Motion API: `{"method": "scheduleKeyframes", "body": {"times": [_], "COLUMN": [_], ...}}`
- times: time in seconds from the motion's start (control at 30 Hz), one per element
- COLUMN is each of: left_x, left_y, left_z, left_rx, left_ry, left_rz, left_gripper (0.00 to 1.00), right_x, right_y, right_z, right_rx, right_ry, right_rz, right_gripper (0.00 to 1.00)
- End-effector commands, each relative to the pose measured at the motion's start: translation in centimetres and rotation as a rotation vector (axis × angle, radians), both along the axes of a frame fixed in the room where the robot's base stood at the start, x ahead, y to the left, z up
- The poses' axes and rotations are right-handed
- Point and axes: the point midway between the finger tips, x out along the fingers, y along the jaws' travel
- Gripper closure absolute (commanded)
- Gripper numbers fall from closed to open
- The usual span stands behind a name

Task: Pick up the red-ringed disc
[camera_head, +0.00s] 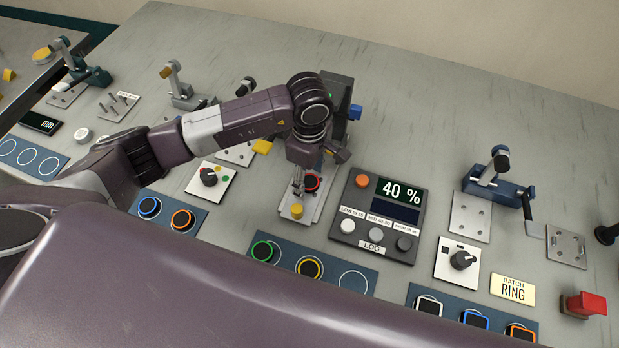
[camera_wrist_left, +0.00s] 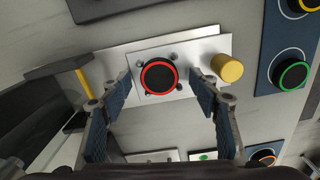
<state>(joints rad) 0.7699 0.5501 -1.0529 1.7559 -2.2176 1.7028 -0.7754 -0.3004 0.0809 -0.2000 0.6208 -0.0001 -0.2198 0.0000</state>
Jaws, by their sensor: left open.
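The red-ringed disc (camera_wrist_left: 159,76) is black with a red rim. It lies on a light metal plate (camera_wrist_left: 200,50) between several small pins. In the head view the disc (camera_head: 312,182) shows just below my left gripper (camera_head: 312,165), partly hidden by it. In the left wrist view my left gripper (camera_wrist_left: 160,97) is open, with one blue-padded finger on each side of the disc and a gap to both. Nothing is between the fingers that they touch. My right gripper is not in view.
A yellow knob (camera_wrist_left: 227,68) stands on the plate close to the right finger. The 40 % display panel (camera_head: 380,215) is right of the plate. A blue tray (camera_head: 345,279) holds green- and yellow-ringed discs. A dark press (camera_head: 338,95) stands behind the gripper.

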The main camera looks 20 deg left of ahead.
Motion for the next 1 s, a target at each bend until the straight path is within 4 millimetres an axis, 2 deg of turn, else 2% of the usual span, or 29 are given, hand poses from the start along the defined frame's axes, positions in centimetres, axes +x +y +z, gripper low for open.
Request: {"method": "scheduleKeyframes", "body": {"times": [0.23, 0.57, 0.87, 1.0], "left_x": [0.06, 0.05, 0.08, 0.19], "left_y": [0.00, 0.01, 0.01, 0.00], "left_z": [-0.14, -0.10, 0.04, 0.83], "left_rx": [0.000, 0.000, 0.000, -0.001], "left_ry": [-0.002, -0.002, -0.002, -0.004], "left_rz": [0.000, 0.000, 0.000, 0.000], "left_gripper": [0.46, 0.82, 0.84, 0.84], "right_x": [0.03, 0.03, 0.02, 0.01], "right_y": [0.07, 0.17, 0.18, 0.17], "right_z": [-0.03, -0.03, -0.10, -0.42], "right_rx": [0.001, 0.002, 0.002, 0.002], "right_ry": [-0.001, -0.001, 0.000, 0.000], "right_rz": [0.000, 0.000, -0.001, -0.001], "right_gripper": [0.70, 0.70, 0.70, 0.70]}}
